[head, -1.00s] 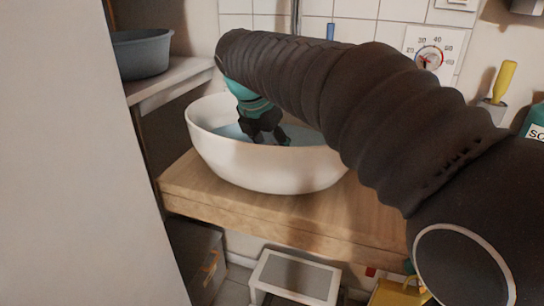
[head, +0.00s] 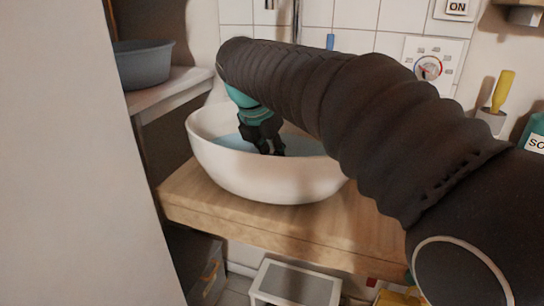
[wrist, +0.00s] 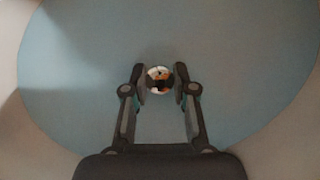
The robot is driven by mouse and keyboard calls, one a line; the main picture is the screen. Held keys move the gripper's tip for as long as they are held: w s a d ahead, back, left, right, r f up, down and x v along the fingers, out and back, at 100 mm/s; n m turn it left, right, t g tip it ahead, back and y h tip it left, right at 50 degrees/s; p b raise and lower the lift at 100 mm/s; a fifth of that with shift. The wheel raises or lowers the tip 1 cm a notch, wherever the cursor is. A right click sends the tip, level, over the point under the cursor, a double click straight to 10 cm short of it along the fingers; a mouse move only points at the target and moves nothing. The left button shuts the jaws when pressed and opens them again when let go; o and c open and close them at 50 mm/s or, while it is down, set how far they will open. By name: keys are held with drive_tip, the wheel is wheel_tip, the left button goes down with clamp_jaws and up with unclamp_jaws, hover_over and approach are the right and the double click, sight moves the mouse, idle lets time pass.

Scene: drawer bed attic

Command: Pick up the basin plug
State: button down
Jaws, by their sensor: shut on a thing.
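The basin plug (wrist: 159,80) appears as a small round piece with white, orange and dark patches, between my fingertips in the wrist view. My gripper (wrist: 160,90) is shut on it, one finger at each side. In the head view my gripper (head: 271,149) points down into the white basin (head: 265,180). The plug cannot be made out there. Bluish water (wrist: 80,70) or a blue floor fills the basin around the plug; I cannot tell whether the plug is clear of the bottom.
The basin stands on a wooden counter (head: 235,215). A grey tub (head: 143,66) sits on a shelf at the left, behind a pale panel (head: 70,170). A dial (head: 428,68) and a yellow-handled tool (head: 502,90) are at the right. A grey-topped stool (head: 295,283) stands below.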

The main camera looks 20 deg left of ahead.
drive_tip(key=r, duration=0.2)
drive_tip(key=d+r, duration=0.1)
drive_tip(key=r, duration=0.1)
drive_tip(key=shift+p, duration=0.3)
drive_tip(key=d+r+p, duration=0.1)
drive_tip(key=d+r, duration=0.6)
drive_tip(key=d, duration=0.3)
drive_tip(key=shift+d, duration=0.35)
drive_tip(key=shift+r, duration=0.2)
wheel_tip(320, 180, up, 4)
drive_tip(key=shift+f, duration=0.15)
drive_tip(key=shift+s, duration=0.1)
